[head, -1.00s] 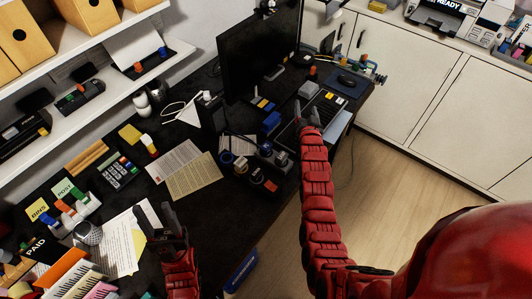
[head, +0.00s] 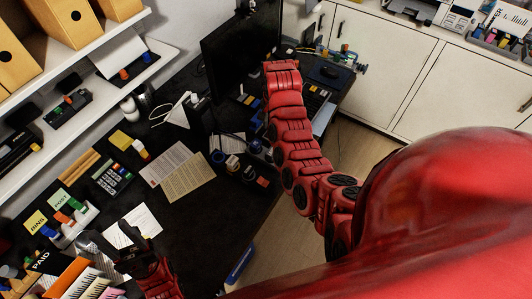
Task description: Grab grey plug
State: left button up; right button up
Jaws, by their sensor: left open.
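My left gripper (head: 118,246) is at the lower left, over the front part of the black desk (head: 205,240). Its dark fingers are apart with nothing visible between them, above white paper. My right arm reaches over the right part of the desk, and its gripper is hidden behind the arm. I cannot pick out a grey plug for sure. A thin white cable (head: 163,112) lies at the back of the desk, left of the monitor, and its end is too small to read.
A monitor (head: 240,55) stands at the back. Papers (head: 188,177), a calculator (head: 113,178) and rolls of tape lie on the desk. A coloured organiser (head: 70,222) and files crowd the lower left. White cabinets (head: 385,65) stand at the right.

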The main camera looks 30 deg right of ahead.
jog(key=b, duration=0.8)
send_over(272, 149)
jog(key=s, duration=0.1)
jog(key=f, duration=0.9)
jog(key=shift+s+a+f, duration=0.2)
jog(key=shift+a+f, duration=0.05)
jog(key=shift+f, duration=0.15)
jog(key=shift+f+p, duration=0.15)
jog(key=shift+p, duration=0.25)
jog(key=shift+f+p, duration=0.3)
jog(key=shift+f, duration=0.6)
jog(key=shift+f+p, duration=0.35)
jog(key=shift+p, duration=0.25)
jog(key=shift+w+a+f+p, duration=0.15)
jog(key=shift+f+p, duration=0.4)
jog(key=shift+f, duration=0.3)
jog(key=shift+w+f+p, duration=0.1)
jog(key=shift+f+p, duration=0.2)
jog(key=shift+f, duration=1.15)
jog(key=shift+c, duration=0.3)
